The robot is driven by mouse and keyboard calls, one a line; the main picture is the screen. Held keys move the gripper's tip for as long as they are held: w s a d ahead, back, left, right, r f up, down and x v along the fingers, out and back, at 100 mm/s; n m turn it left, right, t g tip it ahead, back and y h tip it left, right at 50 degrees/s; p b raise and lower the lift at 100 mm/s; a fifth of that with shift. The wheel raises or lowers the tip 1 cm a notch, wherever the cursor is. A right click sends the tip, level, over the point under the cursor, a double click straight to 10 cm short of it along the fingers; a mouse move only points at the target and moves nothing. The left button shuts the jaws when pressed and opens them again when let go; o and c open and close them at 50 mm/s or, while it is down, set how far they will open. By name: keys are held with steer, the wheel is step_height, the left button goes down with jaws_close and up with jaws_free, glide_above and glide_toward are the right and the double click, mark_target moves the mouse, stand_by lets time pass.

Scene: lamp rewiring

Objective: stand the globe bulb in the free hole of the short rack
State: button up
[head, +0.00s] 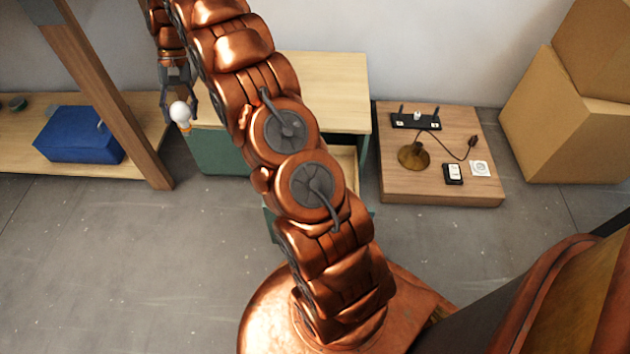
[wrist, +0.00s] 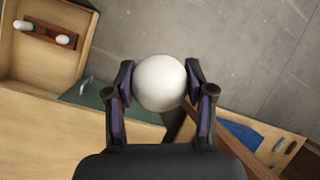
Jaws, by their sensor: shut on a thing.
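The globe bulb (head: 180,112) is white and round, with an orange-yellow cap pointing down in the head view. My gripper (head: 178,100) is shut on it and holds it in the air, left of the wooden-topped cabinet. In the wrist view the bulb (wrist: 160,82) sits between the two fingers of my gripper (wrist: 158,88), and its cap is hidden. A brown rack (wrist: 45,34) with two white bulbs lies inside an open drawer at top left of the wrist view. A free hole cannot be made out. My arm hides the rack in the head view.
The cabinet (head: 320,85) has an open drawer (head: 347,160), partly behind my arm. A wooden post (head: 115,100) and a blue box (head: 80,138) on a bench stand left. A low platform (head: 440,190) with lamp parts and cardboard boxes (head: 570,115) stand right.

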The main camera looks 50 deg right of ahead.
steer(key=s+d+f+n+g+h+b, duration=0.15)
steer(key=s+d+f, duration=0.25)
steer(key=d+f, duration=0.5)
steer(key=s+d+f+n+b, duration=0.1)
steer(key=s+d+f+n, duration=0.2)
steer(key=d+f, duration=0.5)
steer(key=s+d+f+n+h+b, duration=0.1)
steer(key=s+d+f+n, duration=0.3)
steer(key=s+f, duration=0.5)
steer(key=s+d+f+n+h+b, duration=0.1)
steer(key=s+d+f+n+h, duration=0.15)
steer(key=s+d+f, duration=0.6)
steer(key=shift+g+y, duration=0.35)
steer(key=shift+y, duration=0.05)
steer(key=shift+w+a+f+b, duration=0.25)
steer(key=shift+a+f+b, duration=0.45)
steer(key=shift+f, duration=0.85)
steer(key=shift+w+a+f+b, duration=0.2)
steer(key=shift+a+f+b, duration=0.45)
steer(key=shift+f, duration=0.95)
steer(key=shift+w+a+f+b, duration=0.35)
steer(key=shift+f+b, duration=0.5)
steer(key=shift+f, duration=0.7)
steer(key=shift+s+a+f, duration=0.1)
steer(key=shift+f, duration=0.1)
steer(key=o, duration=1.2)
steer(key=shift+c, duration=0.2)
